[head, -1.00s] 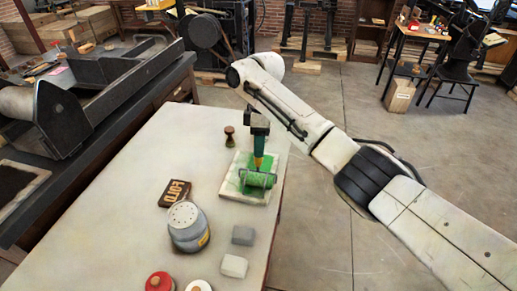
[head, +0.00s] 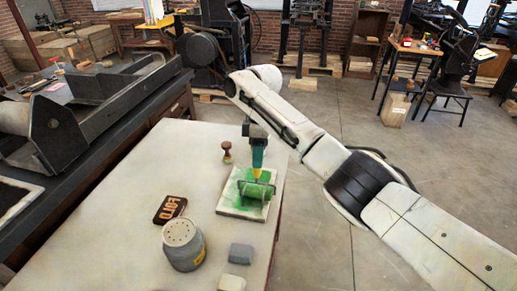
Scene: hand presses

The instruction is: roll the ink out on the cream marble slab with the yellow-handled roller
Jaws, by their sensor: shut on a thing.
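The cream marble slab (head: 228,211) lies near the right edge of the pale table, with green ink smeared over much of its top. The roller (head: 256,191), its drum coated green, lies across the slab and appears to rest on the ink. Its yellow handle (head: 257,172) stands upright above the drum. My gripper (head: 258,160) comes down from above and is shut on the handle, hiding its upper part. Whether the drum presses firmly on the slab cannot be told.
A small wooden-handled stamp (head: 227,152) stands behind the slab. A dark lettered block (head: 170,210) and a grey tin (head: 183,245) stand to the left. A black press (head: 75,120) stands along the left. The table's right edge is close to the slab.

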